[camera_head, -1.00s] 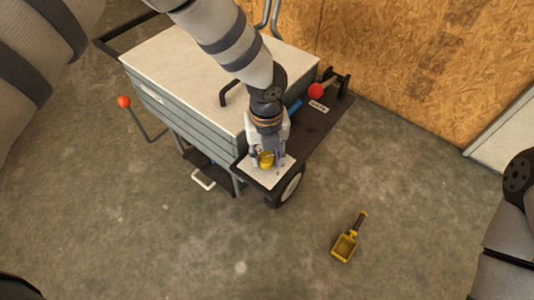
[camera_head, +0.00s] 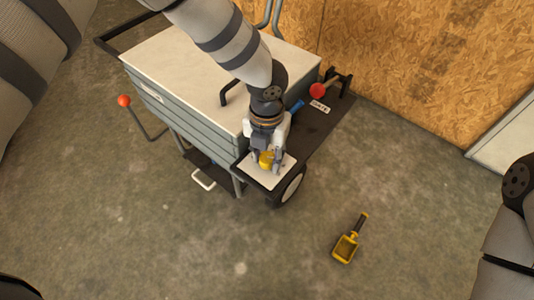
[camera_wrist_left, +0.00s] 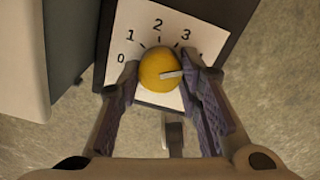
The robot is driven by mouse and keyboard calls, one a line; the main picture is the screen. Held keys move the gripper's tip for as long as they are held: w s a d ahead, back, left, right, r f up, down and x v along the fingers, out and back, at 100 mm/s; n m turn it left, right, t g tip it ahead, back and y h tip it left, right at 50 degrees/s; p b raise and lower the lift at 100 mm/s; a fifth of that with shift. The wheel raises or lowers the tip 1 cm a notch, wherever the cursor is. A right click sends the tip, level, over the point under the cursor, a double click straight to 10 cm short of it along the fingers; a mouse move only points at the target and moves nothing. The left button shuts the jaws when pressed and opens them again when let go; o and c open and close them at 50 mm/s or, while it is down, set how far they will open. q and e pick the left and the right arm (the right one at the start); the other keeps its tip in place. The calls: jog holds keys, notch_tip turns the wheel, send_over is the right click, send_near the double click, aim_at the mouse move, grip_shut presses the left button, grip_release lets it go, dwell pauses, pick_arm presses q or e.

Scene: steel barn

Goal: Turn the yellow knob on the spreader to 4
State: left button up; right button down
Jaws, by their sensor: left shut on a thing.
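The yellow knob (camera_wrist_left: 157,66) sits on a white dial plate (camera_wrist_left: 150,14) marked 0, 1, 2 and 3. Its pale pointer line points right, past the 3, toward the right finger. That finger covers the plate's right side, where no clear numeral shows. My left gripper (camera_wrist_left: 160,76) is shut on the knob, with one finger on each side. In the head view the left gripper (camera_head: 267,162) reaches down over the knob (camera_head: 266,159) at the front corner of the spreader (camera_head: 190,75). My right gripper is out of view.
A red ball-ended lever (camera_head: 317,91) and a blue handle (camera_head: 296,107) are on the spreader's dark side shelf. A wheel (camera_head: 291,186) is below the plate. A wooden wall (camera_head: 430,70) stands behind.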

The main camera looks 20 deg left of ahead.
aim_at(267, 158)
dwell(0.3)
pick_arm(q)
jog(key=o, duration=1.2)
jog(key=shift+c, duration=0.2)
notch_tip(267, 158, up, 12)
